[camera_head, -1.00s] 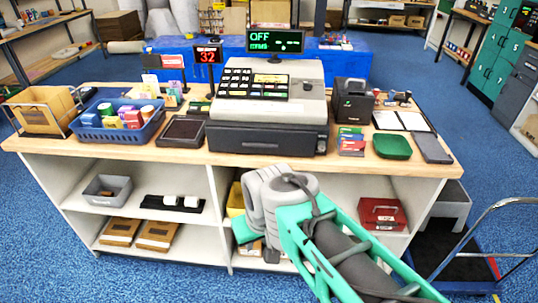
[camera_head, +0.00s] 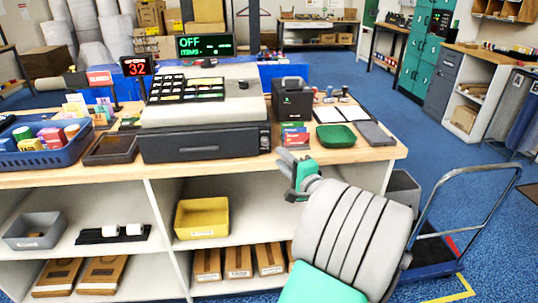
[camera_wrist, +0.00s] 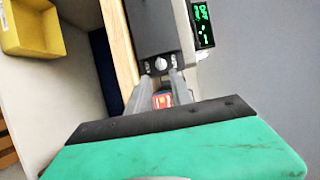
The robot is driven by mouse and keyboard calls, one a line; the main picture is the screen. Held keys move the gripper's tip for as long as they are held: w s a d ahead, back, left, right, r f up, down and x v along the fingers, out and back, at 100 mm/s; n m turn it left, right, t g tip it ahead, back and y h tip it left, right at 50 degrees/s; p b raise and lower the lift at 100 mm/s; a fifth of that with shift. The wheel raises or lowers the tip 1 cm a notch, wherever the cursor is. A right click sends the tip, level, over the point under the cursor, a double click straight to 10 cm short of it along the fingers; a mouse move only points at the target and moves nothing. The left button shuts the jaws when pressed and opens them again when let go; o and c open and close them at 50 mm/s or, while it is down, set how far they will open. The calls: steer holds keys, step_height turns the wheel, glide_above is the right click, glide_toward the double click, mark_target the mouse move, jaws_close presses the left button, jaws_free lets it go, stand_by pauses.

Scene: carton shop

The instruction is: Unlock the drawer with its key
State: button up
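The black drawer (camera_head: 205,143) sits shut under the cash register (camera_head: 190,105) on the counter. In the wrist view the drawer's dark front (camera_wrist: 150,30) runs up from my fingertips, and a small round silver lock-like part (camera_wrist: 160,64) shows at its near end. My gripper (camera_head: 288,160) is in front of the counter edge, just right of the drawer's right end. In the wrist view my gripper's two grey fingers (camera_wrist: 161,80) stand apart, with a gap between them. I see nothing clearly held. I cannot make out a key in any view.
A yellow bin (camera_head: 202,218) is on the shelf below. A trolley (camera_head: 435,250) stands at the counter's right.

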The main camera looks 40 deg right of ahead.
mark_target(267, 145)
steer(key=x, duration=0.7)
steer(key=shift+w+a, duration=0.1)
steer(key=shift+w, duration=0.2)
steer(key=shift+c, duration=0.5)
jaws_close()
